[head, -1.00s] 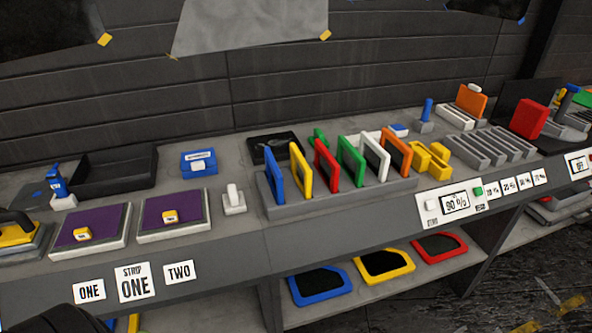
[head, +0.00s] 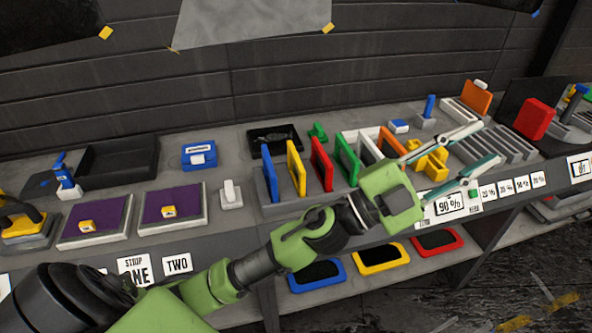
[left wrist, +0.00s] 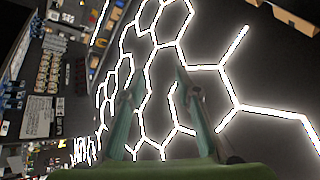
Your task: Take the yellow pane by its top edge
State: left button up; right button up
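The yellow pane (head: 296,169) stands upright in the grey rack (head: 285,208) on the bench, between the blue pane (head: 270,173) and the red pane (head: 322,164). Its top edge is clear. My left gripper (head: 480,146) is open and empty, to the right of the yellow pane, in front of the yellow holder (head: 430,160). In the left wrist view its two fingers (left wrist: 155,90) are spread apart with nothing between them. That view faces glowing hexagon lights, and the yellow pane is not in it. My right gripper is not in view.
Green (head: 347,160), white and orange panes stand farther right in the rack, partly behind my left gripper. Two purple pads (head: 105,216) and a blue box (head: 199,154) lie left. Blue, yellow and red frames (head: 318,274) lie on the lower shelf.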

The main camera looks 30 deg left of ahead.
pick_arm(q)
jog(key=s+d+m+g+h, duration=0.2)
jog(key=d+m+g+h, duration=0.25)
jog(key=m+g, duration=0.2)
jog(key=g+y, duration=0.8)
jog(key=y, duration=1.7)
send_near(300, 164)
jog(key=shift+h, duration=0.25)
jog(key=x, duration=0.2)
jog(key=p+x, duration=0.1)
jog(key=x, duration=0.3)
jog(key=shift+w+a, duration=0.25)
jog(key=shift+a, duration=0.25)
jog(key=shift+a+f+p, duration=0.1)
jog(key=shift+f+p, duration=0.4)
jog(key=shift+p, duration=0.05)
jog(key=p+x, duration=0.2)
jog(key=x, duration=0.2)
jog(key=shift+f, duration=0.4)
grip_shut()
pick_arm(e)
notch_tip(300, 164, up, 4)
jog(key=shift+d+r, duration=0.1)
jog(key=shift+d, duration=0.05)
